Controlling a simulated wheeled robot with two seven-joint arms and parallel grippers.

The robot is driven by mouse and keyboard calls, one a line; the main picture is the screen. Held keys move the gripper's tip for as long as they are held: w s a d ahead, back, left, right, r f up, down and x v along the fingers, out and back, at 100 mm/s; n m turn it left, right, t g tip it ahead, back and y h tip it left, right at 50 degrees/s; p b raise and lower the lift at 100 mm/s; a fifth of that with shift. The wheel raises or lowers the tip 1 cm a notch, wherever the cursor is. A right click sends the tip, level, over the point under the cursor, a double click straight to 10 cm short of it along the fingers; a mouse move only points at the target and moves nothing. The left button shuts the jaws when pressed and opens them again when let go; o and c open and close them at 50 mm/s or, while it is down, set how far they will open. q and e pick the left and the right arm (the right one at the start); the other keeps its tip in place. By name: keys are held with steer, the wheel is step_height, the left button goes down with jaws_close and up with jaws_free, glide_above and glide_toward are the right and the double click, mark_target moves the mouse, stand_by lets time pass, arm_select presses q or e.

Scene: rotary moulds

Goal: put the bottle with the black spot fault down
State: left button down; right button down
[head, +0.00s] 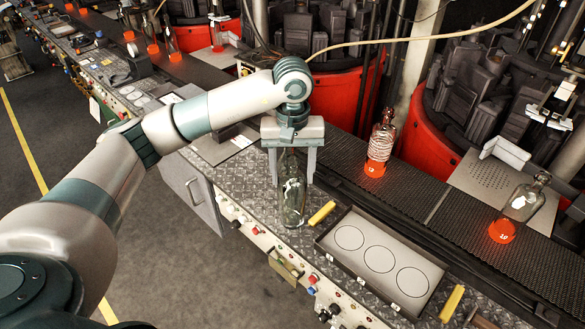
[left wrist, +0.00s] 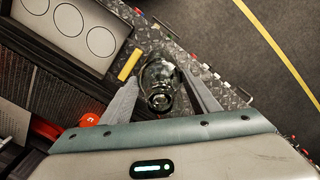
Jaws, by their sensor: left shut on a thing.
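My left gripper (head: 291,178) points straight down over the diamond-plate bench, shut on a clear glass bottle (head: 293,203). The bottle hangs upright between the fingers, its body below the fingertips. I cannot tell whether its base touches the bench. In the left wrist view the bottle (left wrist: 160,77) is seen from above, its round mouth between the two fingers (left wrist: 160,86). I cannot make out a black spot on it. A grey tray (head: 396,249) with three marked circles lies to the right, empty; it also shows in the left wrist view (left wrist: 110,61). My right gripper is not in view.
Yellow blocks (head: 321,213) (head: 452,303) lie at both ends of the tray. Behind runs a dark conveyor (head: 410,195) with bottles on glowing red bases, one wrapped in coils (head: 381,143), one clear (head: 524,203). Buttons line the bench front (head: 257,231).

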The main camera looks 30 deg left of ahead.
arm_select(q)
steer(key=shift+f, duration=0.25)
steer(key=shift+f, duration=0.1)
steer(key=c, duration=0.7)
jaws_free()
steer(key=shift+o, duration=0.2)
